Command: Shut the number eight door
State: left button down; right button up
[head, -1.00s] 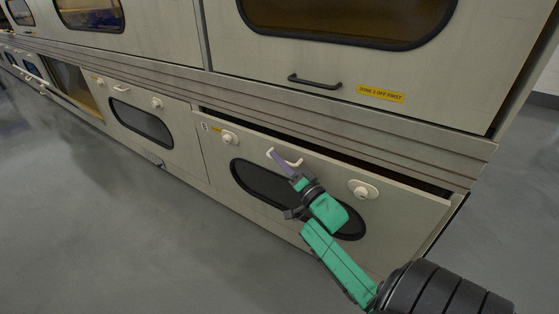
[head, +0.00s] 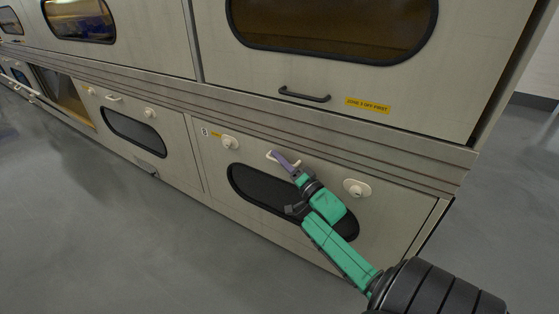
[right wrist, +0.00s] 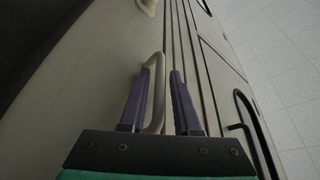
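The number eight door (head: 214,172) is the lower panel with an "8" label at its top left corner and a dark oval window (head: 262,190). Its top edge looks flush with the frame, with no dark gap showing. A pale handle (head: 272,154) sits near its top middle. My right gripper (head: 281,158) is at this handle. In the right wrist view its purple fingers (right wrist: 160,85) stand apart, with the handle (right wrist: 156,118) between them, close to the left finger. My left gripper is not in view.
Two round pale knobs, one left (head: 229,143) and one right (head: 356,189), flank the handle. An upper door with a black handle (head: 304,95) and yellow label (head: 367,105) is above. A neighbouring windowed door (head: 177,150) is at left. Grey floor (head: 90,220) lies clear in front.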

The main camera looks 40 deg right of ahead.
jog(key=shift+s+f, duration=0.15)
jog(key=shift+f, duration=0.1)
jog(key=shift+s+f+p, duration=0.15)
jog(key=shift+s+p, duration=0.15)
jog(key=shift+s, duration=0.05)
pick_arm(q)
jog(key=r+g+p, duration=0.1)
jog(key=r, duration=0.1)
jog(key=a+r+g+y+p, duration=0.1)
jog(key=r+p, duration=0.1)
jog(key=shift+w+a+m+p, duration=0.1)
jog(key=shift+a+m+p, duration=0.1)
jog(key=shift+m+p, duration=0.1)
pick_arm(e)
jog(key=v, duration=1.3)
jog(key=shift+s, duration=0.3)
jog(key=shift+a, duration=0.1)
